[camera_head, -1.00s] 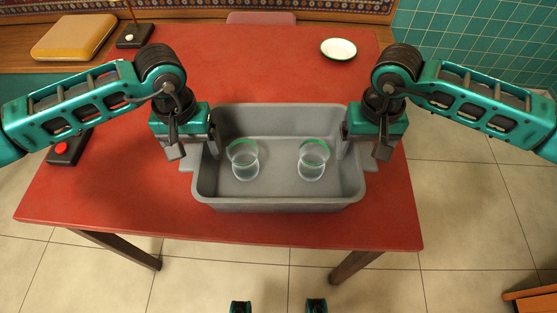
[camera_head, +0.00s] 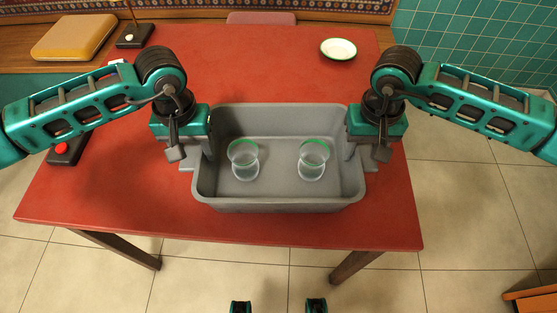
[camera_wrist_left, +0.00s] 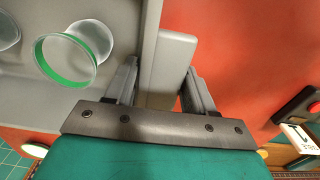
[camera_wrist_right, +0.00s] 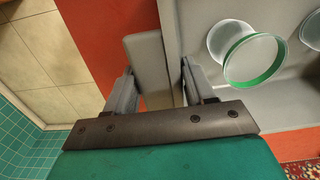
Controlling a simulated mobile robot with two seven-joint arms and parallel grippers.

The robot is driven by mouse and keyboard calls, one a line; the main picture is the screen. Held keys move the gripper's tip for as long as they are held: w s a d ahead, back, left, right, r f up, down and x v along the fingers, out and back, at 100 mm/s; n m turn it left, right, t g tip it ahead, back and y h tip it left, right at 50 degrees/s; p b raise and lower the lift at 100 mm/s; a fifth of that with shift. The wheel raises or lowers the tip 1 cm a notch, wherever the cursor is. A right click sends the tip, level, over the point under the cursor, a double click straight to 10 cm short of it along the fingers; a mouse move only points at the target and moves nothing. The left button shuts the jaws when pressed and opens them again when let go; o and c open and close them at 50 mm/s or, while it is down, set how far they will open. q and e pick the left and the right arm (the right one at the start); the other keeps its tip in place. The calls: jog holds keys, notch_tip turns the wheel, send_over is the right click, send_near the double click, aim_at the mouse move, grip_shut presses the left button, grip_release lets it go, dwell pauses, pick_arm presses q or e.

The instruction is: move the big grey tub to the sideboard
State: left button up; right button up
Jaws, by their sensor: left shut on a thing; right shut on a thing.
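The big grey tub (camera_head: 278,205) sits on the red table, with two clear green-rimmed glasses (camera_head: 244,160) (camera_head: 313,160) standing inside it. My left gripper (camera_head: 192,158) is at the tub's left end, shut on its handle (camera_wrist_left: 168,68). My right gripper (camera_head: 366,158) is at the tub's right end, shut on its handle (camera_wrist_right: 148,65). In both wrist views the fingers stand on either side of a handle. The fingertips are partly hidden in the head view.
The red table (camera_head: 100,200) has bare room behind and left of the tub. A small white plate (camera_head: 338,49) lies at the back right. A black box with a red button (camera_head: 63,149) sits at the left edge. A yellow case (camera_head: 74,38) rests on a wooden surface behind.

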pick_arm(q)
jog(key=shift+d, duration=0.15)
jog(key=c, duration=0.3)
pick_arm(e)
jog(key=shift+a, duration=0.15)
jog(key=c, duration=0.3)
pick_arm(q)
jog(key=shift+r, duration=0.15)
pick_arm(e)
jog(key=shift+r, duration=0.15)
